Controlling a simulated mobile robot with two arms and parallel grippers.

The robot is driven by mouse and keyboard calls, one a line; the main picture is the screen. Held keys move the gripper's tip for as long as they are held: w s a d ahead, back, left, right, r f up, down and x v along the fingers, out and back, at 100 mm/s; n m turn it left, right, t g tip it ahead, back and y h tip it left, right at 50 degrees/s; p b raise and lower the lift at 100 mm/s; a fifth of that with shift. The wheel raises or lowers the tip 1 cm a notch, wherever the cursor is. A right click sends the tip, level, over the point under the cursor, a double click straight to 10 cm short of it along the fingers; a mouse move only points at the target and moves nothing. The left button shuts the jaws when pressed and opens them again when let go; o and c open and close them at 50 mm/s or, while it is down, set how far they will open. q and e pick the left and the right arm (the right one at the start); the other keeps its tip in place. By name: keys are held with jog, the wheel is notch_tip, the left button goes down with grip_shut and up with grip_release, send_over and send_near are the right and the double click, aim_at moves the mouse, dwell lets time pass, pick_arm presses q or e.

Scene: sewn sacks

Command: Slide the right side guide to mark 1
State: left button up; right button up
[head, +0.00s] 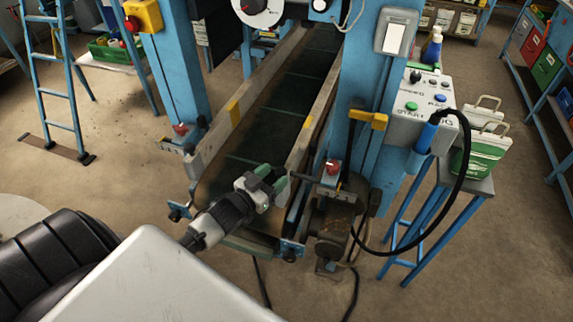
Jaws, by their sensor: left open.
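The right side guide (318,107) is a pale rail with a yellow patch, running along the right edge of the dark green conveyor belt (272,122). A red knob (333,167) sits on a bracket beside its near end. I cannot make out any numbered marks. My left gripper (276,179) is over the near end of the belt, at the near end of the right guide. Its green-tipped fingers are apart with nothing visible between them. I cannot tell whether a finger touches the guide. My right gripper is out of view.
The left side guide (228,118) runs along the belt's other edge, with its own red knob (180,128). Blue posts rise on both sides. A control box (412,118) with a looping black cable and a blue stand with green-white sacks (483,150) are to the right.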

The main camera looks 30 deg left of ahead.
pick_arm(q)
jog(key=w, duration=0.5)
jog(key=shift+w+d, duration=0.1)
jog(key=shift+d, duration=0.3)
